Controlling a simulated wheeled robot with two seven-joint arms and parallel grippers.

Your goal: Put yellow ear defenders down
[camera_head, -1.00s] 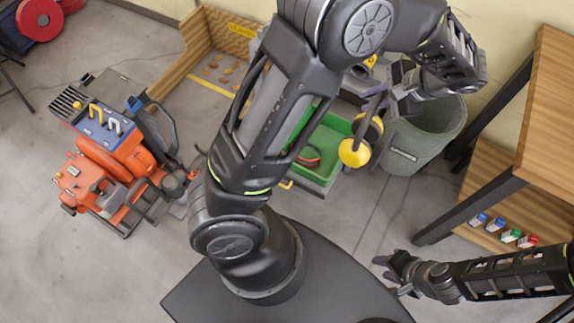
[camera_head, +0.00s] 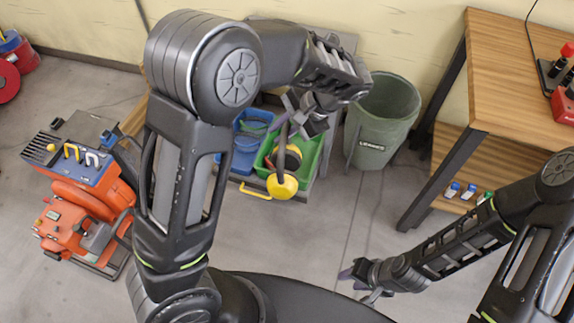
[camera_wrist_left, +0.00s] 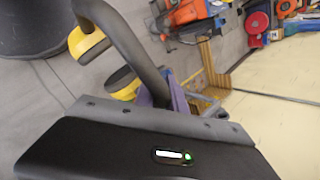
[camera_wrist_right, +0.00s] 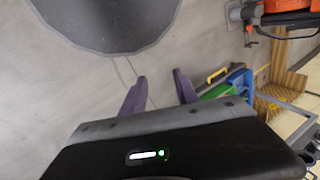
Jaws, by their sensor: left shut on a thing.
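The yellow ear defenders (camera_head: 284,187) hang by their dark headband from my left gripper (camera_head: 290,112). In the head view they show in front of the green tray (camera_head: 317,158), with one yellow cup lowest; whether they touch the tray is unclear. The left wrist view shows the dark headband and yellow cups of the ear defenders (camera_wrist_left: 84,44), with the headband at the purple fingers of the left gripper (camera_wrist_left: 172,94). My right gripper (camera_head: 355,283) is low at the right, away from them. Its purple fingers stand apart and empty in the right wrist view (camera_wrist_right: 160,90).
A blue bin (camera_head: 243,150) stands left of the green tray, with a yellow handle (camera_head: 256,191) in front. A grey-green waste bin (camera_head: 384,122) stands to the right. A wooden workbench (camera_head: 520,70) fills the right side. An orange machine (camera_head: 80,210) stands at the left.

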